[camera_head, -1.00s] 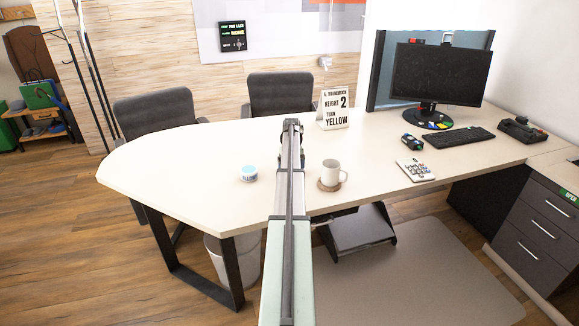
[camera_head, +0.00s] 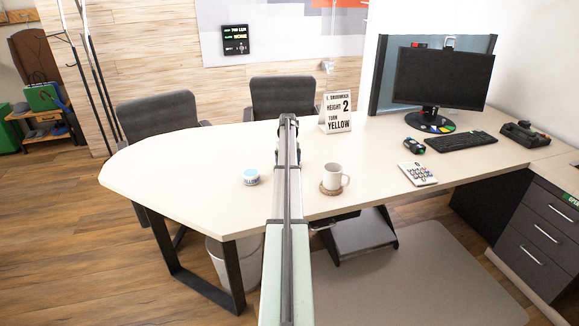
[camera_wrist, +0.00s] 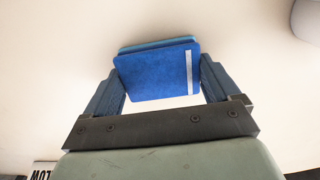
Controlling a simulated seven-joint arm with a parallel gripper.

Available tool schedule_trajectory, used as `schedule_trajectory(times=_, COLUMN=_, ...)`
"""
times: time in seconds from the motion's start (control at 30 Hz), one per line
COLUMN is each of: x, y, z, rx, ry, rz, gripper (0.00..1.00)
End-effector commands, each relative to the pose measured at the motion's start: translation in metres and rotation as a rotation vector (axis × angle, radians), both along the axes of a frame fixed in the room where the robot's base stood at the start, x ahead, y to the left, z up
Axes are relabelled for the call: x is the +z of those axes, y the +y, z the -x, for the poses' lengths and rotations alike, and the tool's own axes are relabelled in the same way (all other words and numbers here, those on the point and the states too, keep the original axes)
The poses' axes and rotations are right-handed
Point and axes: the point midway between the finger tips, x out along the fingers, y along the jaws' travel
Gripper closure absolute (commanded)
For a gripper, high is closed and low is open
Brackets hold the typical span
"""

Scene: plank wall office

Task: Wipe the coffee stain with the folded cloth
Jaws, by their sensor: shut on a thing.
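The folded cloth (camera_wrist: 155,75) is blue with a white strip along its right side in the wrist view. My gripper (camera_wrist: 161,82) is shut on it, with one finger at each side. A pale desk surface (camera_wrist: 50,70) lies behind the cloth; I cannot tell whether the cloth touches it. In the head view my arm reaches over the desk (camera_head: 200,160) and hides my gripper and the cloth. No coffee stain shows in either view; part of the desk is hidden behind my arm.
A white mug (camera_head: 332,176) on a round coaster (camera_head: 330,191) stands just right of my arm. A small white-and-blue tub (camera_head: 251,177) stands left of it. The desk's left part is clear.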

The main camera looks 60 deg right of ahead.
Motion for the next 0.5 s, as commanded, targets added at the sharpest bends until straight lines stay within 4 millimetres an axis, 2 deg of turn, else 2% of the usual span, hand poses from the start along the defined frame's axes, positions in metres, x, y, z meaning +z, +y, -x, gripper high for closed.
schedule_trajectory(times=0.17, x=0.000, y=-0.014, z=-0.012, rx=0.000, ry=0.000, rz=0.000, gripper=0.35)
schedule_trajectory(times=0.4, x=0.000, y=-0.028, z=0.007, rx=-0.002, ry=0.000, rz=0.000, gripper=0.35)
schedule_trajectory(times=0.5, x=-0.001, y=-0.017, z=0.015, rx=-0.001, ry=0.000, rz=0.000, gripper=0.35)
